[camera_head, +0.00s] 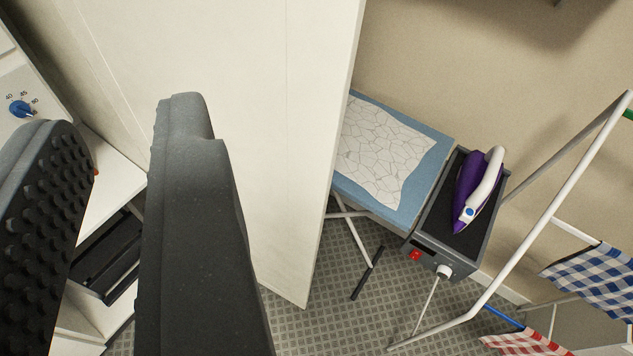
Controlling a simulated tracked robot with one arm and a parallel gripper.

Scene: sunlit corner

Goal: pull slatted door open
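A tall cream panel (285,130) fills the middle of the view. It may be the slatted door, but only faint straight lines show on this face, and no slats or handle. Its right edge runs down to a low corner above the floor. My gripper (118,120) is at the left with its two dark fingers wide apart and nothing held between them. The right finger overlaps the panel in the picture and hides part of it. I cannot tell whether it touches the panel.
A white unit (105,200) with a blue dial (21,109) stands at left. Right of the panel are an ironing board (430,165), a purple iron (470,190) on a dark tray (435,235), and a white drying rack (550,210) with checked cloths. Patterned floor (325,290) shows between.

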